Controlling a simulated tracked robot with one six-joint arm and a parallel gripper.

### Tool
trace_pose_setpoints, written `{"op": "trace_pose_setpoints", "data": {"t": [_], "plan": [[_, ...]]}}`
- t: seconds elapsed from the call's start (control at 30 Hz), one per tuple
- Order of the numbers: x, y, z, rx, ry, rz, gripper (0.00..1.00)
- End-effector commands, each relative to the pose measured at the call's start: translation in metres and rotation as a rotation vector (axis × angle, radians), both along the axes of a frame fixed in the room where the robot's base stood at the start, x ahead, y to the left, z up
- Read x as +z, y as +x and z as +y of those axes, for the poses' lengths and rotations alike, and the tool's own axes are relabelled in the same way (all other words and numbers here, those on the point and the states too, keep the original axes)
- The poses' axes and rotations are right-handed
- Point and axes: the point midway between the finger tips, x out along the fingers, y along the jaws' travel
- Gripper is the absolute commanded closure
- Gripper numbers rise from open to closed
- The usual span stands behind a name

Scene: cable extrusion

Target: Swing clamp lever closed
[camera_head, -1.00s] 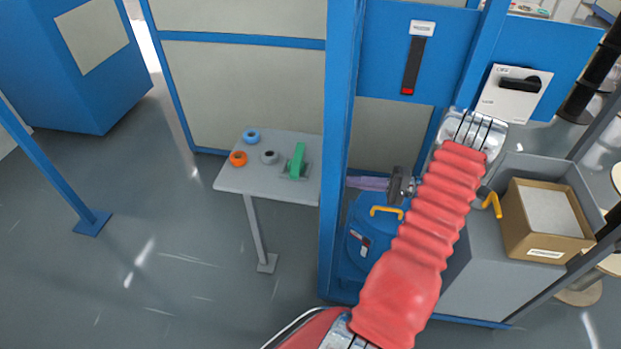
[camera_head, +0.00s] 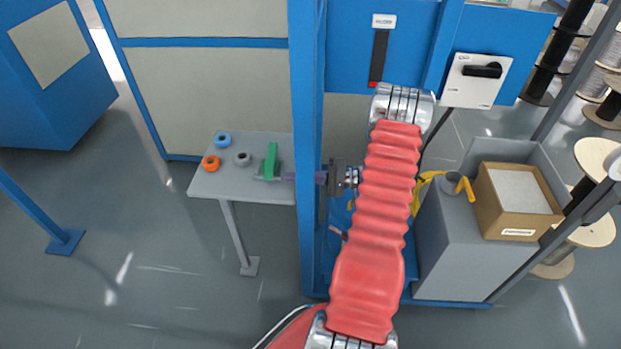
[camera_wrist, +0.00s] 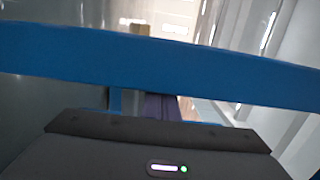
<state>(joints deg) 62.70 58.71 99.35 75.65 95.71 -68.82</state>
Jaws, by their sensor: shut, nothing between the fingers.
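A green upright lever (camera_head: 271,158), which I take to be the clamp lever, stands on a small grey base at the right side of the small grey table (camera_head: 215,187). My gripper (camera_head: 287,177) has purple fingers that are shut and empty. They point left behind the blue post, and their tips come out close to the lever's base. I cannot tell whether they touch it. The post hides the middle of the fingers. In the wrist view the fingers (camera_wrist: 160,105) show only as a small purple patch below a blue bar; the lever is not recognisable there.
The blue post (camera_head: 307,240) stands between my wrist and the table, very close. A blue, an orange (camera_head: 211,163) and a grey ring lie left of the lever. A grey cabinet with a cardboard box (camera_head: 517,215) stands on the right. The floor at left is open.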

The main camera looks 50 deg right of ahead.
Motion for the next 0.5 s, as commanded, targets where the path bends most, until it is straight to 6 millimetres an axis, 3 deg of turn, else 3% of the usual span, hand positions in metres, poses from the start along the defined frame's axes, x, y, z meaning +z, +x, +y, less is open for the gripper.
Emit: {"op": "trace_pose_setpoints", "data": {"t": [0.2,0.5], "plan": [[0.0,0.019,0.018,0.001,0.001,0.001,1.0],[0.0,0.024,0.022,-0.001,0.001,0.001,1.0]]}}
